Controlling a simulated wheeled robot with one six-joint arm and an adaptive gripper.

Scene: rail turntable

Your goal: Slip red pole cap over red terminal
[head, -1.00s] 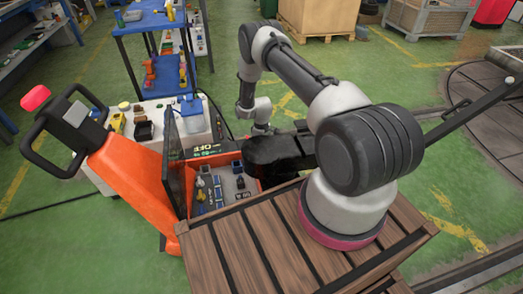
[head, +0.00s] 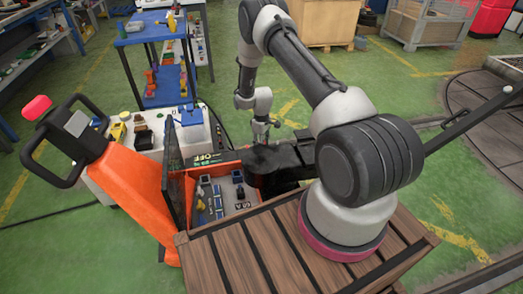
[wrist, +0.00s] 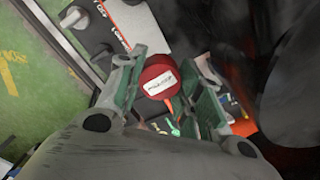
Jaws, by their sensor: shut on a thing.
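My gripper (wrist: 165,82) is shut on the red pole cap (wrist: 157,72), a round red piece with a white label, held between the two green-grey fingers in the wrist view. In the head view my gripper (head: 263,132) hangs behind the black housing, to the right of the open orange compartment (head: 212,160); the cap is too small to make out there. I cannot pick out the red terminal for certain in either view.
The orange truck (head: 130,165) has an upright dark panel (head: 173,165) beside its compartment of small parts. A pale bench (head: 185,140) and a blue cart (head: 165,85) stand behind. A wooden crate top (head: 235,255) is in front. Green floor lies around.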

